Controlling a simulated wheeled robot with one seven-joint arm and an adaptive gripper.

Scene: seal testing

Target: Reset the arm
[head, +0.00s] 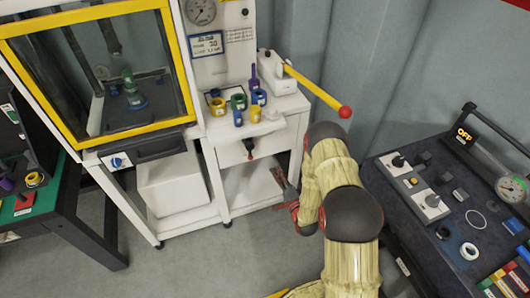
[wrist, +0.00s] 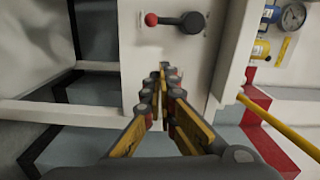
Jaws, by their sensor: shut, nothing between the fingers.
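My arm (head: 345,205) reaches up from the bottom of the head view, right of the white test machine. My gripper (head: 279,176) hangs low beside the machine's right lower side, partly hidden by my arm. In the wrist view, my gripper (wrist: 166,70) is shut, its yellow and dark fingers together with nothing between them. The fingertips point at a white panel, below a black lever with a red knob (wrist: 151,19). I cannot tell whether they touch the panel.
The white machine (head: 218,130) carries several coloured fittings on its shelf. A yellow lever with a red ball (head: 345,112) sticks out above my arm. A dark bench (head: 400,205) with a gauge stands at right, a green-topped table (head: 45,200) at left. Grey floor (head: 185,262) lies open in front.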

